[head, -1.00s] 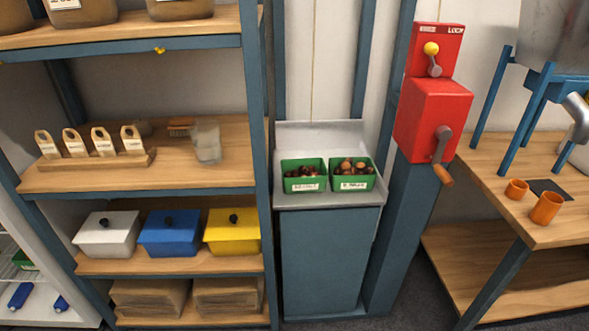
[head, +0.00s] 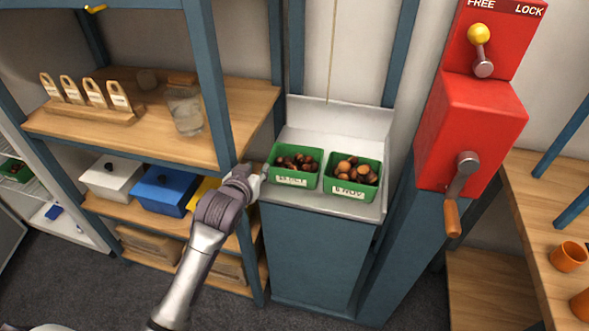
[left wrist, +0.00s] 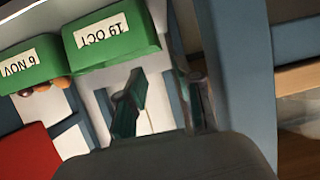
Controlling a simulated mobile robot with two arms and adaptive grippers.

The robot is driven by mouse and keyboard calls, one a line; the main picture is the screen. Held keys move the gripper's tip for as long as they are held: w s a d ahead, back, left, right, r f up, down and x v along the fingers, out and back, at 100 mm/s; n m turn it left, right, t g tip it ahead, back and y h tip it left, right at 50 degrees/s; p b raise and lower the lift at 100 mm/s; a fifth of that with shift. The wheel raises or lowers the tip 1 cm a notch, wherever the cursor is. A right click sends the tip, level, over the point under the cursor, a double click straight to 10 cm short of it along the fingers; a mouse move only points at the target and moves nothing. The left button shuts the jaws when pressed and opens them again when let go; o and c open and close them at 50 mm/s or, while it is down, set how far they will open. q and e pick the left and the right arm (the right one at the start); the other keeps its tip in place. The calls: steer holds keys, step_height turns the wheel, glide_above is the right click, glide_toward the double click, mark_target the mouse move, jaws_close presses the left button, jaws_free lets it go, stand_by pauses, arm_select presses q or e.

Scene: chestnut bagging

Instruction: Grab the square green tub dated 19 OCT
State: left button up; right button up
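The green tub labelled 19 OCT (head: 290,181) holds dark chestnuts and stands on the grey stand, left of the other tub. It also shows upside down in the left wrist view (left wrist: 122,52), with its label legible. The second green tub (head: 347,192), labelled 6 NOV, stands just to its right with lighter chestnuts. My left gripper (head: 259,184) is at the stand's left front edge, beside the 19 OCT tub and apart from it. Its two fingers (left wrist: 163,98) are spread in the left wrist view with nothing between them. My right gripper is out of view.
Shelves hold a tag rack (head: 105,115), a clear jar (head: 186,112) and a blue box (head: 164,190). A red crank box (head: 470,125) is right of the stand. The stand's back panel (head: 340,125) rises behind the tubs.

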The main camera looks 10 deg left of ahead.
mark_target(270, 155)
arm_select(q)
steer(key=x, duration=0.6)
steer(key=shift+w+d+f, duration=0.2)
steer(key=shift+w+f, duration=0.05)
steer(key=shift+w, duration=0.05)
steer(key=shift+x, duration=3)
jaws_close()
steer(key=shift+r, duration=0.15)
